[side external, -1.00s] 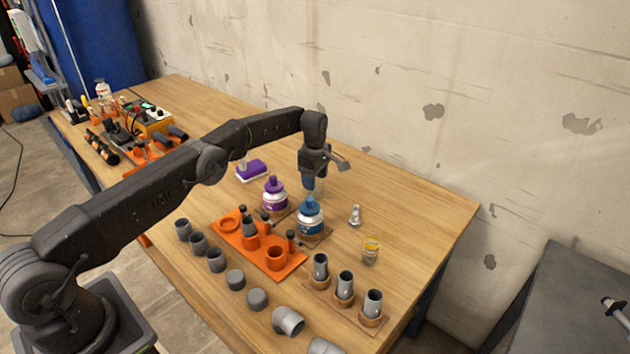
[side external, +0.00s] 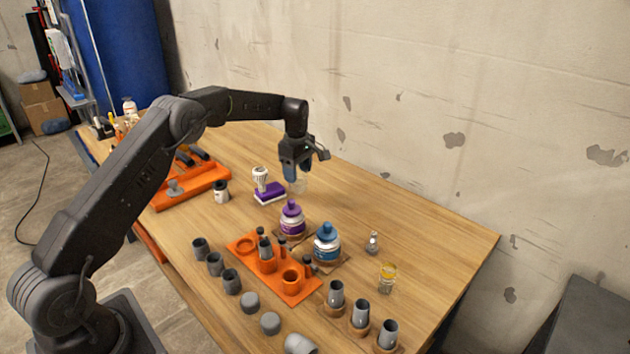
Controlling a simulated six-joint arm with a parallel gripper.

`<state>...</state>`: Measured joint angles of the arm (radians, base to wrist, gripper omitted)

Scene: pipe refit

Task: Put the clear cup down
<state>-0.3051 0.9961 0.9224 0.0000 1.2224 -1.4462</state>
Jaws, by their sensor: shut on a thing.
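My gripper (side external: 297,179) points down above the back part of the wooden table, shut on the clear cup. The clear cup (side external: 300,187) is small, transparent and faint at the fingertips. It looks about upright. Whether its base touches the table I cannot tell. The gripper is behind the purple-capped bottle (side external: 292,218) and right of the purple block (side external: 270,193).
A blue-capped bottle (side external: 327,243) stands right of the purple-capped one. An orange fixture (side external: 246,247) and several grey pipe pieces lie in front. The wooden table (side external: 420,222) is clear at back right.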

